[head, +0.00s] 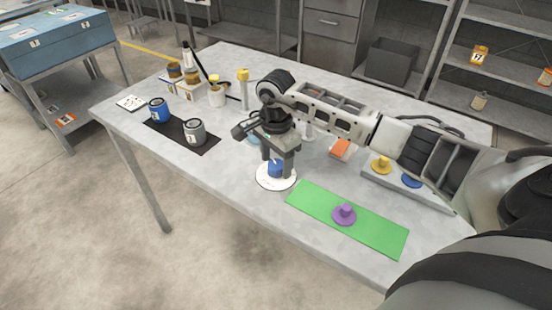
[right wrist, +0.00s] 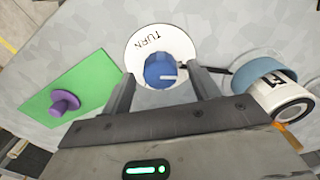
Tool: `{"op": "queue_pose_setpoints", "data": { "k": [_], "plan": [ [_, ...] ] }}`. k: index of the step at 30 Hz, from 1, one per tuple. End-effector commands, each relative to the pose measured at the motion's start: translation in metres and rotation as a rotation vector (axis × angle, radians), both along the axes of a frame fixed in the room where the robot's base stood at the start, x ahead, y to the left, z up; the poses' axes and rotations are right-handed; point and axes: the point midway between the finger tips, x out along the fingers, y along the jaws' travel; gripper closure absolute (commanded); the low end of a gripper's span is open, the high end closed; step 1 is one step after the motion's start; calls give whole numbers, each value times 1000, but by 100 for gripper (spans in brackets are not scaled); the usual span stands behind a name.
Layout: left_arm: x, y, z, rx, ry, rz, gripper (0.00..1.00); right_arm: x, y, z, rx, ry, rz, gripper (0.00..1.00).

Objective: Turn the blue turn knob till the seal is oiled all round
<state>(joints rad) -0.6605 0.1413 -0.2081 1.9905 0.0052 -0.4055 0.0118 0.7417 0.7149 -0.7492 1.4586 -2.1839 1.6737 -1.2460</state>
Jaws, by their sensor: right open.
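The blue turn knob (head: 276,169) stands on a round white plate (head: 263,183) near the table's front edge. In the right wrist view the knob (right wrist: 160,71) has a white pointer line towards the right, and the plate (right wrist: 149,38) reads "TURN". My right gripper (head: 278,160) points down over the knob, open, one finger on each side; the wrist view shows small gaps beside it. A white cylinder (right wrist: 291,103) with a grey-blue ring (right wrist: 262,63) lies right of the knob; a thin dark piece reaches towards the ring. I cannot tell how much oil is on it. My left gripper is not in view.
A green mat (head: 378,228) with a purple knob (head: 344,213) lies beside the plate. A tray with a yellow knob (head: 381,164) and a blue disc (head: 411,181) stands farther right. Blue and grey cans (head: 195,132) stand on a dark mat at the left.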

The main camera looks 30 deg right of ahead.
Motion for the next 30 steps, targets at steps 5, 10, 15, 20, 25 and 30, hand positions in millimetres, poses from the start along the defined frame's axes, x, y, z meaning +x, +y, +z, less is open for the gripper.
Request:
{"op": "queue_pose_setpoints", "data": {
  "k": [5,10,15,20,25,30],
  "plan": [
    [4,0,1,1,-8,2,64,0,0,-5,0,-2,0,40],
    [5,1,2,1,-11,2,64,0,0,-5,0,-1,0,40],
    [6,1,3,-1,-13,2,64,0,0,-5,0,-1,0,84],
    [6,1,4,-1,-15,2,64,0,0,-5,0,-1,-2,84],
    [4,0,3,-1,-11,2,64,0,0,-5,0,-1,-26,84],
    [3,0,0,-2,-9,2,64,0,-1,-5,-1,0,-101,84]
  ]
}}
